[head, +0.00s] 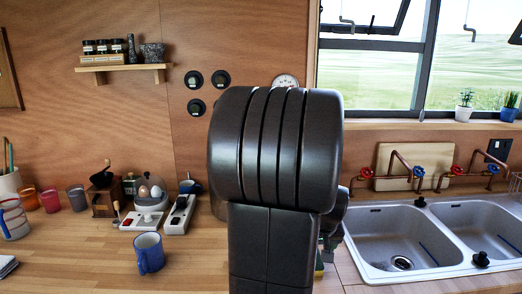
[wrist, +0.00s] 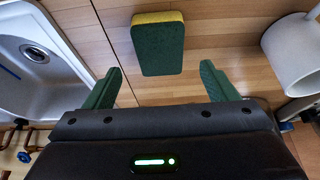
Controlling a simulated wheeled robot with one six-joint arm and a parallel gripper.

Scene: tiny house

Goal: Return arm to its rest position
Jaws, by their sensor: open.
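My arm (head: 270,165) stands upright in the middle of the head view and hides most of what is behind it. My gripper (wrist: 160,84) shows in the wrist view with its two green fingers spread wide and nothing clasped between them. A green and yellow sponge (wrist: 157,48) lies on the wooden counter (wrist: 205,22) just beyond the fingertips, apart from both. In the head view the gripper's fingers are hidden behind the arm.
A double sink (head: 405,235) with red and blue taps is at right. A shelf (head: 122,68) and window (head: 375,75) are behind.

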